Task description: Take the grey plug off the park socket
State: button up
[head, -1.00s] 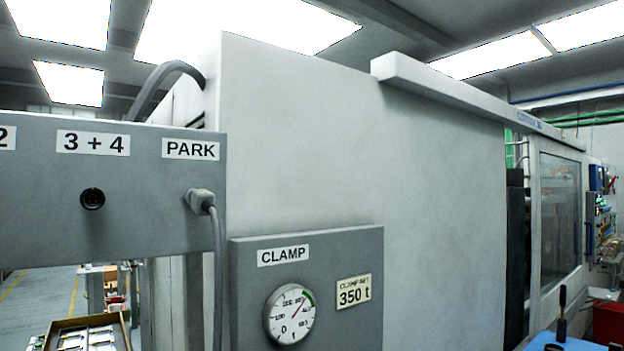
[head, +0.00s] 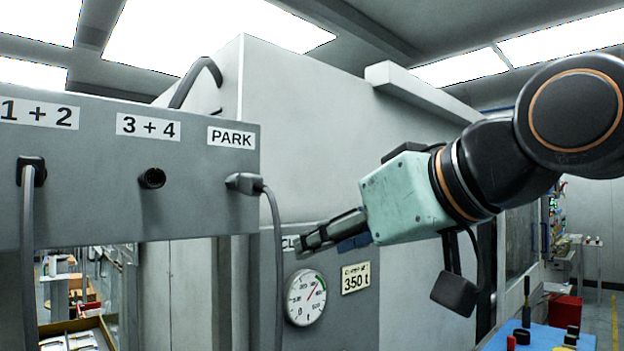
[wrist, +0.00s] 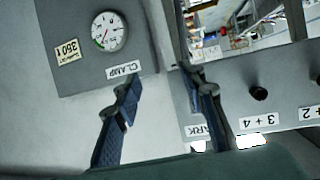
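The grey plug (head: 243,182) sits in the park socket under the PARK label (head: 231,137), at the right end of the grey socket panel (head: 90,205) in the head view. Its cable hangs straight down. My gripper (head: 308,240) is to the right of the plug and a little lower, its fingers pointing left, apart from the plug. In the wrist view my gripper (wrist: 161,82) has its two fingers spread with nothing between them. There the right finger covers part of the PARK label (wrist: 195,132), and I cannot make out the plug clearly.
The 3+4 socket (head: 152,178) is empty. Another plug (head: 31,172) with a hanging cable is in the 1+2 socket. A clamp gauge (head: 305,297) is on a panel below my gripper. A large machine housing (head: 330,130) stands behind it.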

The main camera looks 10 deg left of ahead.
aim_at(258, 176)
jog(key=a+r+n+y, duration=0.2)
jog(key=a+r+y, duration=0.2)
jog(key=r, duration=0.6)
jog(key=x, duration=0.7)
jog(key=p+x, duration=0.1)
jog(key=x, duration=0.2)
jog(key=shift+w+f, duration=0.15)
jog(key=shift+w, duration=0.3)
jog(key=shift+d+h, duration=0.1)
jog(key=shift+h, duration=0.2)
jog(key=shift+c, duration=0.6)
grip_shut()
jog(key=shift+f+b+v, duration=0.2)
jog(key=shift+b+v, duration=0.2)
jog(key=shift+v, duration=0.8)
jog(key=shift+f+b+v, duration=0.2)
jog(key=shift+b+v, duration=0.2)
jog(key=shift+v, duration=0.8)
